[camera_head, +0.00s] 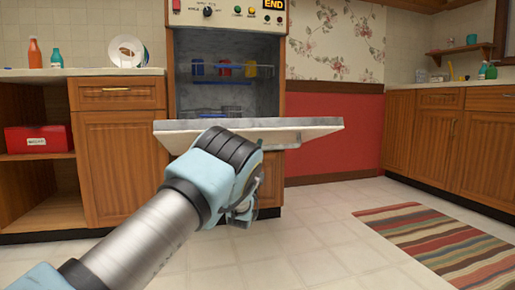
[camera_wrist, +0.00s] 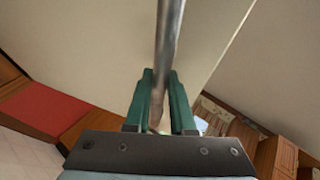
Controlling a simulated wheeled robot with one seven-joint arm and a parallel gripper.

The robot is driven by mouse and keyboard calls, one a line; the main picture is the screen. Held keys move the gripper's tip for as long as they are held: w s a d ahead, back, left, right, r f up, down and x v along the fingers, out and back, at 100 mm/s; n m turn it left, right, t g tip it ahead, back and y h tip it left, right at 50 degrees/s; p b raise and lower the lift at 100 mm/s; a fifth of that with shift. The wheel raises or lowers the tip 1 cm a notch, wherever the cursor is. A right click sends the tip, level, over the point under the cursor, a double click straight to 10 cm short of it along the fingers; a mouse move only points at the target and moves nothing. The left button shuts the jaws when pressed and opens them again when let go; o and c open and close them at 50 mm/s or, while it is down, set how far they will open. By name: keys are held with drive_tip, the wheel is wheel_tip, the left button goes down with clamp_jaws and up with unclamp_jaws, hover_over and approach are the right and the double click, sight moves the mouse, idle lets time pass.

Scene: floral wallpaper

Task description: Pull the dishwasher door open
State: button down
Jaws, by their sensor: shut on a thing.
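The dishwasher (camera_head: 272,62) stands in the middle of the head view with its interior exposed. Its door (camera_head: 318,129) is swung far down, close to level, and shows almost edge-on with a grey inner side and a cream outer panel. My gripper (camera_head: 243,208) is below the door, largely hidden behind my own wrist there. In the wrist view my gripper (camera_wrist: 160,78) has its green fingers on either side of a metal bar handle (camera_wrist: 171,28), shut on it. The cream door panel (camera_wrist: 100,50) fills much of that view.
Coloured cups (camera_head: 224,68) stand on the rack inside. Wooden cabinets (camera_head: 122,150) flank the dishwasher on the left, with more cabinets (camera_head: 440,130) at the right. A striped rug (camera_head: 440,240) lies at the lower right. The tiled floor between is clear.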

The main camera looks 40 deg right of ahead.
drive_tip(key=shift+w+f+t, duration=0.15)
drive_tip(key=shift+w+t, duration=0.05)
drive_tip(key=shift+t, duration=0.1)
drive_tip(key=c, duration=0.8)
unclamp_jaws()
drive_tip(key=shift+o, duration=0.2)
drive_tip(key=shift+s, duration=0.1)
drive_tip(key=p+v, duration=0.4)
drive_tip(key=v, duration=0.6)
drive_tip(key=shift+a+f, duration=0.2)
drive_tip(key=shift+a, duration=0.15)
